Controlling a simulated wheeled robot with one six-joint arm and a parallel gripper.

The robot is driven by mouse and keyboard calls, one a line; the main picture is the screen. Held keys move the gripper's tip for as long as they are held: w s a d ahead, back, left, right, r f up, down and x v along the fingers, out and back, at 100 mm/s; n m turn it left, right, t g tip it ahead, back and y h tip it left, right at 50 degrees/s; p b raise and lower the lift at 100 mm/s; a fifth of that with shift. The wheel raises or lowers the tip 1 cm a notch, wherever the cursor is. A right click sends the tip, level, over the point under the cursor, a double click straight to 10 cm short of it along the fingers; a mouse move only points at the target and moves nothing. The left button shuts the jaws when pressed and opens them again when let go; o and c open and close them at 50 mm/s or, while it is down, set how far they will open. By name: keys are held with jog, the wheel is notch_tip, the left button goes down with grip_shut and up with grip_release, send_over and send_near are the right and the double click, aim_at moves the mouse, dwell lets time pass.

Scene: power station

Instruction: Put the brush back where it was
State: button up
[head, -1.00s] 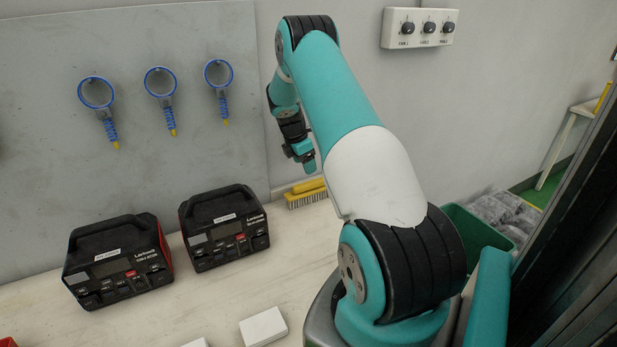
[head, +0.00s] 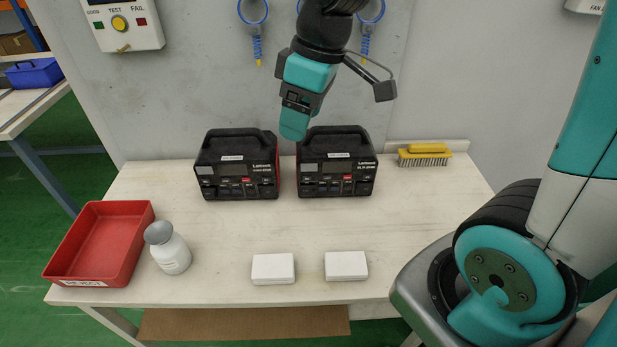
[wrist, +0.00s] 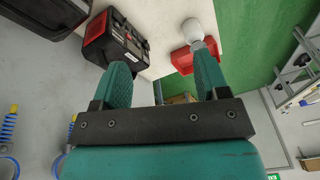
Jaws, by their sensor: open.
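The yellow brush (head: 424,154) with bristles rests at the back right of the bench (head: 440,215), bristles down, against the low back edge. It is right of the two black testers and does not show in the wrist view. My gripper (head: 294,125) hangs in the air above and in front of the gap between the testers, well left of the brush. In the wrist view my gripper (wrist: 163,78) has its two teal fingers apart with nothing between them.
Two black testers, left (head: 236,164) and right (head: 336,162), stand at the bench's back. A red reject tray (head: 98,243), a white bottle (head: 169,250) and two white boxes (head: 273,269) (head: 346,265) are in front. Blue rings (head: 253,10) hang on the wall. The bench's middle is clear.

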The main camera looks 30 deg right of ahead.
jog(key=s+a+y, duration=0.1)
jog(key=s+a, duration=0.2)
jog(key=s, duration=0.4)
jog(key=s+a+r+m+g, duration=0.1)
jog(key=s+a, duration=0.3)
jog(key=s, duration=0.3)
jog(key=shift+a+y, duration=0.2)
jog(key=shift+y, duration=0.2)
